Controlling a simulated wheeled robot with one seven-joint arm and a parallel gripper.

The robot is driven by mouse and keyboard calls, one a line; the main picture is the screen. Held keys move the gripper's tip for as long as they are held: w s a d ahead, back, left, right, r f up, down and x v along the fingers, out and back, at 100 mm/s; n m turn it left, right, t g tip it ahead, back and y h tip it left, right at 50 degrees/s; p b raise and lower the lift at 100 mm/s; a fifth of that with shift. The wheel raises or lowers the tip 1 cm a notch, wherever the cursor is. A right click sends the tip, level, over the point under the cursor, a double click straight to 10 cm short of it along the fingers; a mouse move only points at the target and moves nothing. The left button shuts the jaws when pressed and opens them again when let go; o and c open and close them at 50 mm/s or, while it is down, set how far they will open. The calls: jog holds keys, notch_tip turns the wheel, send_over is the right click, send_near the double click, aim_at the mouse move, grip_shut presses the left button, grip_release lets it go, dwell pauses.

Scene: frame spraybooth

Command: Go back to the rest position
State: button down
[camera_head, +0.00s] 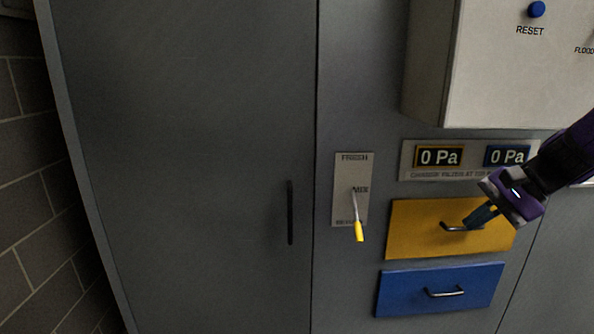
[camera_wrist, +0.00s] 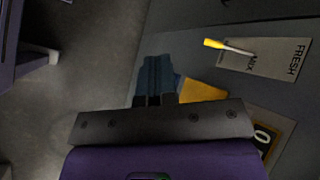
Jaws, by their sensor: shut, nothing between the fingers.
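My gripper (camera_head: 470,221) is in front of the yellow drawer (camera_head: 410,230), with its fingertips close to the drawer's metal handle (camera_head: 450,228). Whether the fingers touch the handle I cannot tell. In the wrist view the fingers of my gripper (camera_wrist: 156,75) are together, with nothing seen between them. Part of the yellow drawer (camera_wrist: 205,91) shows beside them. The yellow drawer looks closed.
A lever with a yellow tip (camera_head: 359,232) points down on its FRESH/MIX plate (camera_head: 346,165). A blue drawer (camera_head: 400,293) lies below. Two 0 Pa displays (camera_head: 439,157) and a grey box with a blue RESET button (camera_head: 536,9) are above. A tall door handle (camera_head: 290,212) is at left.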

jog(key=s+a+r+n+t+h, duration=0.1)
jog(key=s+r+n+h, duration=0.2)
jog(key=s, duration=0.5)
jog(key=s+r+n+t+h, duration=0.1)
jog(key=s+r+n+h, duration=0.3)
jog(key=s+n, duration=0.3)
jog(key=shift+s+a+t+h, duration=0.4)
jog(key=shift+s+h, duration=0.2)
jog(key=shift+s, duration=0.1)
